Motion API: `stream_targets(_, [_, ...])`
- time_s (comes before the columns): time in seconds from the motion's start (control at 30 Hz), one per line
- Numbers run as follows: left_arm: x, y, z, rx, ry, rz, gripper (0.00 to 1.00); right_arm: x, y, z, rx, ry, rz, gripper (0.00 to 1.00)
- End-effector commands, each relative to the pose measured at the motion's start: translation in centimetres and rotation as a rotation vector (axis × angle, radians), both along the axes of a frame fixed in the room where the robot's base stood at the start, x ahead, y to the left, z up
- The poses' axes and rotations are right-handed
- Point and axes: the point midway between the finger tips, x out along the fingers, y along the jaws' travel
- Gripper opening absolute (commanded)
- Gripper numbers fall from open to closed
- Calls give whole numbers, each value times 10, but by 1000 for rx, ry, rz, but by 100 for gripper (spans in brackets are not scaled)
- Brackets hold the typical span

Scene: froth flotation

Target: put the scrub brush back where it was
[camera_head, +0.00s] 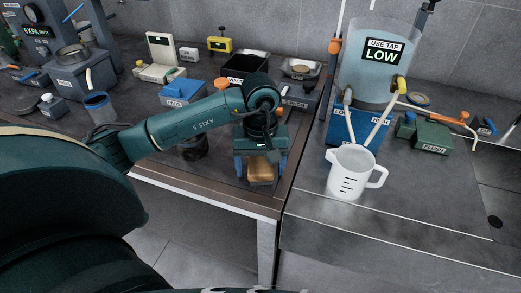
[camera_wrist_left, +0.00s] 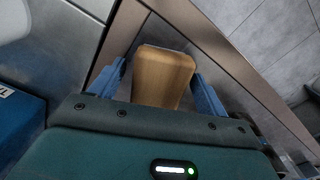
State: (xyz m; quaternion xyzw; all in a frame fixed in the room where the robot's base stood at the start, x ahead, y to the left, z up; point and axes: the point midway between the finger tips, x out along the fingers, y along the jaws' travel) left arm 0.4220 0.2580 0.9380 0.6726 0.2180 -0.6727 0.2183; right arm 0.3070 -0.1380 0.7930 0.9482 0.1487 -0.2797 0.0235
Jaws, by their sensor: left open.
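The scrub brush shows as a tan wooden block (camera_head: 262,170) at the front right corner of the dark bench (camera_head: 215,187). My left gripper (camera_head: 259,178) is directly above it, pointing down, with its blue fingers on either side of the block. In the left wrist view the brush (camera_wrist_left: 163,65) lies between the two open fingers (camera_wrist_left: 161,84), with a small gap visible at least on the left side. The bristles are hidden. My right gripper is out of view.
A white measuring jug (camera_head: 350,172) stands to the right, before a clear tank (camera_head: 378,65) on a blue base. A dark cup (camera_head: 193,147) is just left of my gripper. A black tray (camera_head: 243,67) and a blue box (camera_head: 183,92) stand behind. The bench edge is close.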

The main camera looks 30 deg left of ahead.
Motion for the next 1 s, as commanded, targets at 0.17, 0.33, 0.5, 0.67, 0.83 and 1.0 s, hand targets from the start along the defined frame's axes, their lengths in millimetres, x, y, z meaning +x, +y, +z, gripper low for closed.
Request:
stream_targets(0.17, [1, 0, 30, 1, -7, -1, 76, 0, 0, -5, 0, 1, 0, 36])
stream_targets(0.33, [2, 0, 69, 0, -7, 0, 76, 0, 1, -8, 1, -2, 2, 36])
stream_targets(0.5, [1, 1, 102, 1, -5, 0, 76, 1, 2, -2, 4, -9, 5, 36])
stream_targets(0.67, [1, 1, 117, 2, -2, 1, 76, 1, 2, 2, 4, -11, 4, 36])
stream_targets(0.83, [0, 0, 121, 0, 0, 1, 76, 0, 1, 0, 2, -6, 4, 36])
stream_targets(1.0, [0, 0, 121, 0, 0, 1, 76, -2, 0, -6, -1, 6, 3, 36])
